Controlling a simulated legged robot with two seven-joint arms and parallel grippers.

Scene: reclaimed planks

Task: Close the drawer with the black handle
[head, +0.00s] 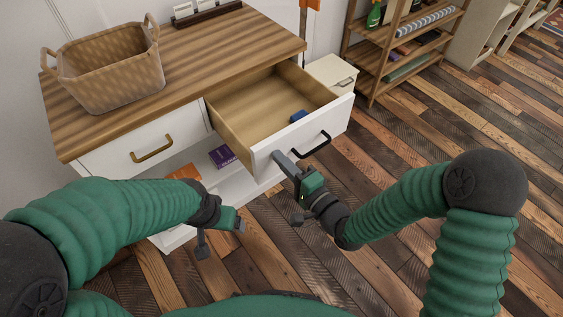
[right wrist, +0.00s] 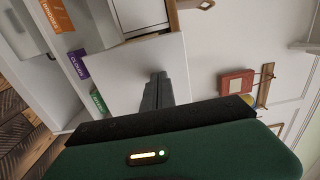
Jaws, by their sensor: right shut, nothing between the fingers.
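The drawer with the black handle (head: 312,146) stands pulled well out of the white cabinet, with its white front (head: 335,118) facing me. A small blue object (head: 298,116) lies inside it. My right gripper (head: 281,158) is shut and empty, at the drawer front just left of the black handle. Its fingers also show in the right wrist view (right wrist: 157,88), pointing at a white panel; whether they touch it I cannot tell. My left gripper (head: 222,238) is low in front of the cabinet, fingers apart, holding nothing.
A wicker basket (head: 105,70) stands on the wooden cabinet top (head: 205,50). A shut drawer with a brass handle (head: 152,149) is at left.

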